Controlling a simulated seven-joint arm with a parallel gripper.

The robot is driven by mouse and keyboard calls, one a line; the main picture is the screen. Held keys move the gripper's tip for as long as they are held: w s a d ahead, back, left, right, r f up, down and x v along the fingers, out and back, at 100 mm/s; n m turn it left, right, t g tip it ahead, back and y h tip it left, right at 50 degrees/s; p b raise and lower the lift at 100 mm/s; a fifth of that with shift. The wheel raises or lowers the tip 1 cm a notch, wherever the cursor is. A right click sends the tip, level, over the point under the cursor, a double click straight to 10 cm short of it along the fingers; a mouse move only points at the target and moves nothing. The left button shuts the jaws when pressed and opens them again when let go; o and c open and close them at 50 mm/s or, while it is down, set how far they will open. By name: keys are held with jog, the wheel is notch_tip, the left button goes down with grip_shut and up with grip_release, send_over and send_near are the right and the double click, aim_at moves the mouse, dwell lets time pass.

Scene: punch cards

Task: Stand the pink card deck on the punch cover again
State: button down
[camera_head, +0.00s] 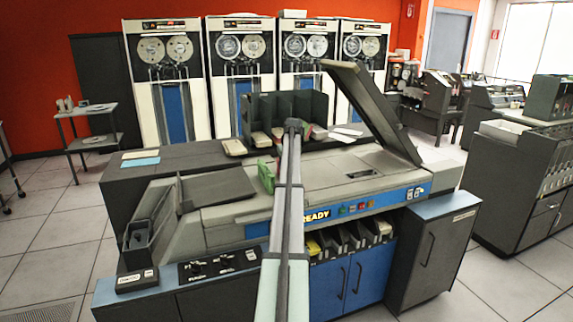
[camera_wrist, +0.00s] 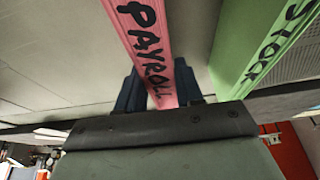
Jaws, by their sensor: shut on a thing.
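The pink card deck (camera_wrist: 148,40), lettered PAYROLL, is between the two dark fingers of my gripper (camera_wrist: 159,88) in the wrist view. My gripper is shut on it. A pale punch cover surface (camera_wrist: 60,55) lies behind the deck; I cannot tell whether the deck touches it. In the head view, the punch cover (camera_head: 325,172) is the beige top of the machine. There my arm (camera_head: 289,190) crosses in front of it, and the pink deck and my fingers cannot be made out.
A green deck (camera_wrist: 265,45) lettered STOCK stands close to the right of the pink one. It also shows in the head view (camera_head: 266,176), left of my arm. A raised dark lid (camera_head: 372,108) slants up at the right. A dark divided rack (camera_head: 290,108) stands behind.

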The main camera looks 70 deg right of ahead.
jog(key=c, duration=0.6)
grip_release()
jog(key=shift+c, duration=0.2)
jog(key=v, duration=1.4)
jog(key=shift+f, duration=0.1)
